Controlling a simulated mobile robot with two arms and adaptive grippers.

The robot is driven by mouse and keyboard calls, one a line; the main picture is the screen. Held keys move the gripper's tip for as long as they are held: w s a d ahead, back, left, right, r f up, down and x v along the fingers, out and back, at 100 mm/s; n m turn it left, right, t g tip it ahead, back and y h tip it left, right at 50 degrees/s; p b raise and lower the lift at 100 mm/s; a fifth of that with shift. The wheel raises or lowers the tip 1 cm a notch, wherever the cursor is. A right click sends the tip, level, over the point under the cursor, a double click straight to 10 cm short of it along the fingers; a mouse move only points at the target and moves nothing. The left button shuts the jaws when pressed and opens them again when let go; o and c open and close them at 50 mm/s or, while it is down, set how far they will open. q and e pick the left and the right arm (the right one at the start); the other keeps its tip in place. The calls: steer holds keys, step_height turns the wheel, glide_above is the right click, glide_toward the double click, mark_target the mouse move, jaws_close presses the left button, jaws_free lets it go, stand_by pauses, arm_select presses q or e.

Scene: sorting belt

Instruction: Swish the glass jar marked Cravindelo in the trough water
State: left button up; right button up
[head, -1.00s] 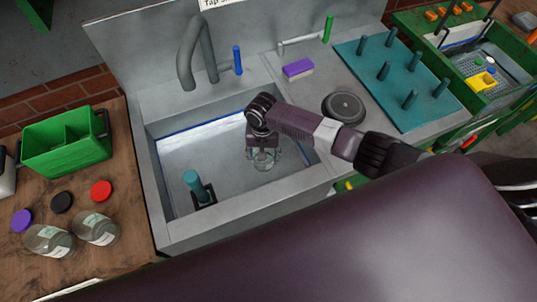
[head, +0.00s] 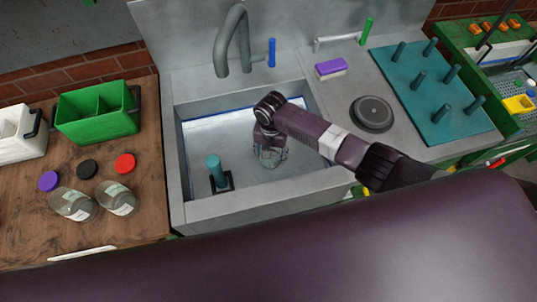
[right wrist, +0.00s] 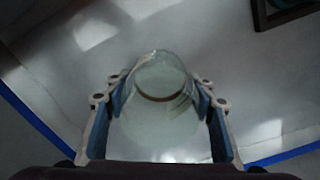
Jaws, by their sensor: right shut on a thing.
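My right gripper (head: 270,138) reaches down into the grey sink trough (head: 200,212). It is shut on a clear glass jar (head: 270,156), held over the trough's inside. In the right wrist view the jar (right wrist: 165,90) sits between the two blue-padded fingers (right wrist: 160,120). No marking can be read on it. A blue line runs along the trough's inner walls; I cannot tell how deep the jar is in the water. My left gripper is not in view.
A teal post (head: 215,170) stands in the trough's left part. The tap (head: 233,40) arches over the back. A teal peg board (head: 430,100) is at right.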

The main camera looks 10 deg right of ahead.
steer(key=shift+w+d+p, duration=0.1)
steer(key=shift+d+p, duration=0.85)
steer(key=shift+d, duration=2.65)
steer(key=shift+a, duration=4.05)
steer(key=shift+d+r+p, duration=0.1)
steer(key=shift+d+p, duration=0.3)
steer(key=shift+d, duration=0.15)
steer(key=shift+d+p, duration=0.85)
steer(key=shift+d, duration=2.7)
